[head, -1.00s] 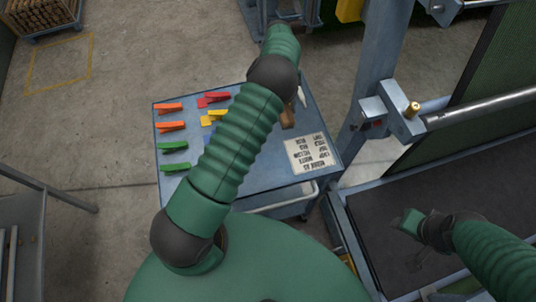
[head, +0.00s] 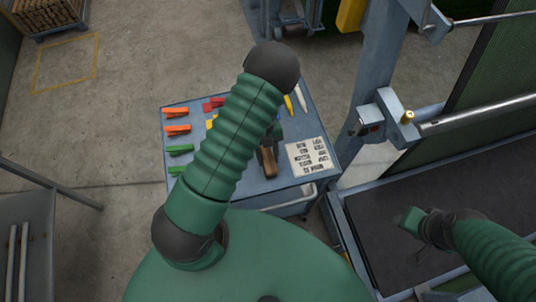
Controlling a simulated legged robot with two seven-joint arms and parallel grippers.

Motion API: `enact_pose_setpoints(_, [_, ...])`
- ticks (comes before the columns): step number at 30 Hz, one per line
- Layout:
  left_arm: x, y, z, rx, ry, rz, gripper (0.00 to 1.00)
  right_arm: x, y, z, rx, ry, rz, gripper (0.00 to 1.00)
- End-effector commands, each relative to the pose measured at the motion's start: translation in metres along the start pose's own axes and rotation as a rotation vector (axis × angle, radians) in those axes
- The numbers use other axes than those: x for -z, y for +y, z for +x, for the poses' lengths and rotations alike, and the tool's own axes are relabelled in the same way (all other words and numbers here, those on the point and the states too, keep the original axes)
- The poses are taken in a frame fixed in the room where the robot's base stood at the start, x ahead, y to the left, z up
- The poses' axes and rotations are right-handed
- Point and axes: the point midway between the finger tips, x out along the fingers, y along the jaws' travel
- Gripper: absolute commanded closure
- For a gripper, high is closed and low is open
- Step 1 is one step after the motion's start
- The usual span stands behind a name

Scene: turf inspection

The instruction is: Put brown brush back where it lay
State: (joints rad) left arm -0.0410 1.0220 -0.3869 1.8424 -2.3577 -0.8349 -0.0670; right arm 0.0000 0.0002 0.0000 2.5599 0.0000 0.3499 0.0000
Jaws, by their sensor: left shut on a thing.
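The brown brush (head: 268,164) shows its brown end just right of my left forearm, over the blue cart top (head: 290,185). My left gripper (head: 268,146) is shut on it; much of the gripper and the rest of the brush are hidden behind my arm. I cannot tell whether the brush touches the cart. My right gripper (head: 408,219) is over the dark belt at the right, away from the cart, and its jaws are too small to read.
Orange clips (head: 176,129), green clips (head: 180,150) and a red clip (head: 213,104) lie on the cart's left side. A printed white card (head: 311,156) lies at its right. A yellow marker (head: 288,104) and a white one (head: 300,96) lie behind. A blue post (head: 376,75) stands right.

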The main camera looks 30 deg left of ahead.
Motion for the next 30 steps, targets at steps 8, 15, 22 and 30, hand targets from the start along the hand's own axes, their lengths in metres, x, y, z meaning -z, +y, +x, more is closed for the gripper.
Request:
enact_pose_setpoints(8, [-0.001,0.0,0.001,0.0,-0.003,-0.001,0.37,0.0,0.0,0.001,0.0,0.0,0.0,0.53])
enact_pose_setpoints(15, [-0.001,0.0,0.0,0.0,-0.002,-0.001,0.37,0.0,0.0,0.001,0.0,0.0,0.0,0.53])
enact_pose_setpoints(22, [-0.002,-0.001,-0.025,0.002,-0.006,0.0,0.37,-0.002,0.0,0.007,0.0,0.0,0.0,0.53])
enact_pose_setpoints(30, [-0.002,-0.001,-0.093,0.002,-0.006,0.001,0.37,-0.004,0.0,0.016,0.0,0.0,0.0,0.53])
